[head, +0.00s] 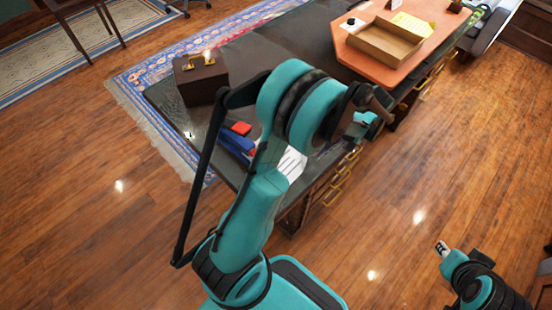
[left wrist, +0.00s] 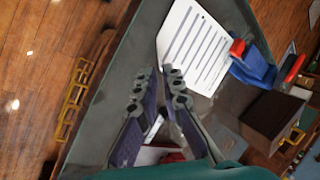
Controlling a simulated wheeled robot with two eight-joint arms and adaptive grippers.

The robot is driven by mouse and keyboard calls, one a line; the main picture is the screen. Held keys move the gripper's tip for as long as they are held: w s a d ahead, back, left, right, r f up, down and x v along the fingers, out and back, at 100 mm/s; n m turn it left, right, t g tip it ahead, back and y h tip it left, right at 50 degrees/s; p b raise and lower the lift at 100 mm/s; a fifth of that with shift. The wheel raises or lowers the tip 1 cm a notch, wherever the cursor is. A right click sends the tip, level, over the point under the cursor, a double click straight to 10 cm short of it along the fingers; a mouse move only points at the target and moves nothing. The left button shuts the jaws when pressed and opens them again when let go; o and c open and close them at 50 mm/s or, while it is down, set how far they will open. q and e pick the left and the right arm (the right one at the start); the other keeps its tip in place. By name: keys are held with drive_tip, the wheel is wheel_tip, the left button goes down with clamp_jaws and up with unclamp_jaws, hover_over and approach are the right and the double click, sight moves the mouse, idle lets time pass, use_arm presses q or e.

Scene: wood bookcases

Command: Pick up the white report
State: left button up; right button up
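The white report (left wrist: 197,48) is a white sheet with printed lines, lying flat on the dark desk top in the left wrist view. In the head view part of it (head: 291,164) shows behind my left arm, which hides the rest. My left gripper (left wrist: 158,76) is open and empty, its two fingers a little apart. Its tips point towards the report's near end and appear short of it; whether they touch the desk is unclear. In the head view my left arm mostly hides it. My right arm's end (head: 442,248) is low at the right, over the floor, its fingers unclear.
A blue object (left wrist: 254,68) with red parts lies beside the report. A brown case (left wrist: 272,118) with a gold handle stands beyond it. The desk has gold drawer handles (left wrist: 70,108). An orange desk pad (head: 375,68) bears a tray (head: 384,42). The wood floor at right is mostly clear.

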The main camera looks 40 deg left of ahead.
use_arm(q)
drive_tip(key=b+x, duration=0.1)
drive_tip(key=x, duration=0.2)
drive_tip(key=shift+w, duration=0.15)
drive_tip(key=b+x, duration=0.2)
drive_tip(key=x, duration=0.3)
drive_tip(key=shift+f+b, duration=0.3)
drive_tip(key=shift+b, duration=0.05)
drive_tip(key=shift+r, duration=0.1)
clamp_jaws()
drive_tip(key=shift+r, duration=0.25)
